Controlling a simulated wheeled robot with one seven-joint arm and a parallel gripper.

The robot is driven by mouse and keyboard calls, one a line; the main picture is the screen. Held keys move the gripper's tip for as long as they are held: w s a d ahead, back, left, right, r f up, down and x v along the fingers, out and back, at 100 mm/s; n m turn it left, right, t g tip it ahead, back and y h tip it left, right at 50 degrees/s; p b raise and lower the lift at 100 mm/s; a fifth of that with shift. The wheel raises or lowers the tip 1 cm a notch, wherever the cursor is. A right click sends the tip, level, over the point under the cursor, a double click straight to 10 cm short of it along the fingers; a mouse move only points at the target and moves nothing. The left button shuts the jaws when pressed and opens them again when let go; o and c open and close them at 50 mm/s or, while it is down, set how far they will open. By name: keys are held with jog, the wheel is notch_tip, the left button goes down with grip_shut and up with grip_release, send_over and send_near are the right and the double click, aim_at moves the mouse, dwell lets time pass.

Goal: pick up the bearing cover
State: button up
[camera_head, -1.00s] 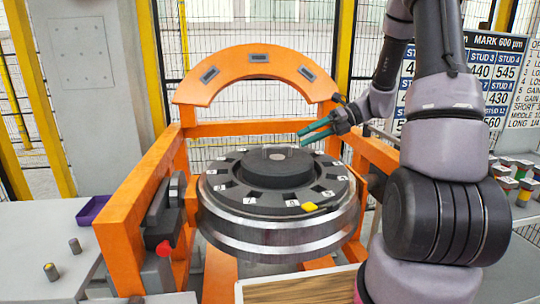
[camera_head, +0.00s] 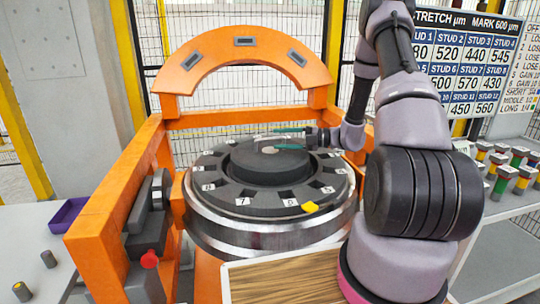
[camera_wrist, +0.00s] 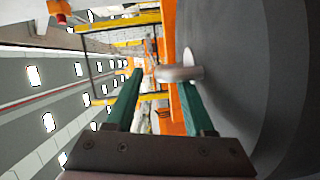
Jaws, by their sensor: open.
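The bearing cover (camera_head: 262,174) looks like the raised dark round disc in the middle of the wheel assembly. A small pale knob or handle (camera_head: 269,150) sits on its top. My gripper (camera_head: 284,139) is open, with teal fingers reaching in from the right just over the cover's top. In the wrist view, the fingers (camera_wrist: 160,82) point forward, and the pale handle (camera_wrist: 180,73) lies near the right fingertip. The cover's dark face (camera_wrist: 240,90) fills the right side there. I cannot tell whether the fingers straddle or touch the handle.
The wheel (camera_head: 270,237) with numbered slots and a yellow marker (camera_head: 310,207) surrounds the cover. An orange frame (camera_head: 110,225) and arch (camera_head: 240,42) stand around it. A wooden board (camera_head: 285,282) is in front. Coloured studs (camera_head: 510,170) stand on the right bench; a purple tray (camera_head: 68,212) is left.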

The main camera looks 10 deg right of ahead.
aim_at(275, 139)
jog(key=x, duration=0.5)
jog(key=shift+s, duration=0.25)
jog(key=shift+r, duration=0.1)
grip_shut()
dwell(1.0)
